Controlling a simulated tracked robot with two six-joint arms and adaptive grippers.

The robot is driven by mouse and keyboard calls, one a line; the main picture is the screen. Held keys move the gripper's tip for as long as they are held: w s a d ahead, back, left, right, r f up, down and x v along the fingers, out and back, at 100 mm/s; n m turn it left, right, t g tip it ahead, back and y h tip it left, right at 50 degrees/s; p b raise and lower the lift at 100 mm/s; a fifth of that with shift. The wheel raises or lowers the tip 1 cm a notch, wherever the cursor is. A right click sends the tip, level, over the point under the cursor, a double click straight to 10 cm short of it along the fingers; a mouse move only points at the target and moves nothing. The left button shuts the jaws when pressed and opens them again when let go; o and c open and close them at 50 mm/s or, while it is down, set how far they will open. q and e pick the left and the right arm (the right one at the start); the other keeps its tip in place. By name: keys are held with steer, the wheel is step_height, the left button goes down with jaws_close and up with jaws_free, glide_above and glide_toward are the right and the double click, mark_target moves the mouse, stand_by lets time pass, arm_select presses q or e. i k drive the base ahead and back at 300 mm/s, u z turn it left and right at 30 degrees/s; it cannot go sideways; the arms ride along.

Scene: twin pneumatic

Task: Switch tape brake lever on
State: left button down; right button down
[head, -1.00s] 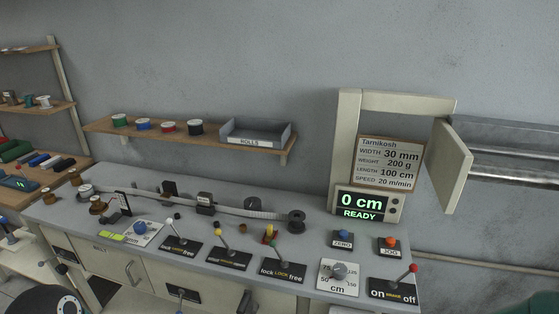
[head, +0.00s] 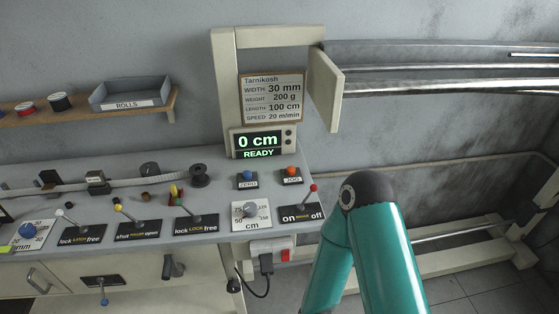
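The brake lever has a red knob (head: 313,188) on a short stem. It stands on a black plate (head: 301,214) marked "on BRAKE off" at the right front corner of the worktop. The lever leans to the right, toward the "off" side.
A length dial (head: 250,210) stands left of the brake plate, with the blue ZERO button (head: 247,176) and orange JOG button (head: 291,172) behind. Other levers line the worktop's front. The display (head: 258,144) reads "0 cm READY". A power socket (head: 272,250) is below.

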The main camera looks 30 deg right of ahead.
mark_target(313, 187)
steer(key=u, duration=0.05)
steer(key=k, duration=0.5)
steer(key=z, duration=1.15)
steer(key=i, duration=0.8)
steer(key=u, duration=0.95)
steer(key=i, duration=0.35)
steer(key=u, duration=0.1)
